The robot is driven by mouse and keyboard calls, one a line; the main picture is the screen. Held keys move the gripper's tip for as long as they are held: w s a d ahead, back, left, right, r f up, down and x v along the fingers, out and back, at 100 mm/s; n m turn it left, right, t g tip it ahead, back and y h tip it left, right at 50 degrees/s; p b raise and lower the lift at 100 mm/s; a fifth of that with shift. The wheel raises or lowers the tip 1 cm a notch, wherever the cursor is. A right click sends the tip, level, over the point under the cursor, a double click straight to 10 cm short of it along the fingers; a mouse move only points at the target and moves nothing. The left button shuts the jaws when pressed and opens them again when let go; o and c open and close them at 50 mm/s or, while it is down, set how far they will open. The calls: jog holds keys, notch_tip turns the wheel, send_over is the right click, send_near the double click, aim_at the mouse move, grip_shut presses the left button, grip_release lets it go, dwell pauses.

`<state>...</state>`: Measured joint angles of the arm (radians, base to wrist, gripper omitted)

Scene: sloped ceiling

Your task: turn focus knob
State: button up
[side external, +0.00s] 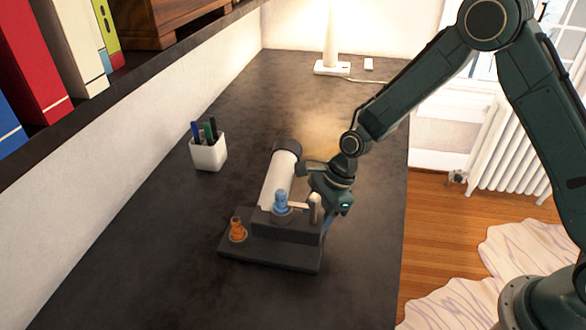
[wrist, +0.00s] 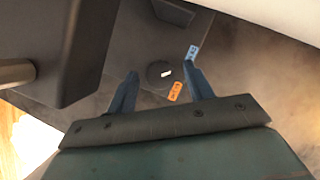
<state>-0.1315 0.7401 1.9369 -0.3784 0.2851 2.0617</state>
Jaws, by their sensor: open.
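A dark instrument with a white tube (side external: 279,180) stands on the desk. It has a blue knob-like part (side external: 281,202) on its upper block and an orange one (side external: 238,230) on its low base. My gripper (side external: 326,222) is at the instrument's right side.
A pale lever (side external: 315,207) stands on the instrument close to my gripper. A white pen cup (side external: 208,153) is behind left, and a white lamp (side external: 332,67) is at the far end. The dark desk (side external: 140,265) is clear at the front left.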

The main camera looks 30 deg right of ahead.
jog(key=shift+c, duration=0.4)
jog(key=c, duration=0.9)
jog(key=shift+n+g, duration=0.3)
jog(key=shift+n, duration=0.5)
jog(key=o, duration=1)
jog(key=v, duration=1.4)
jog(key=shift+d+f, duration=0.1)
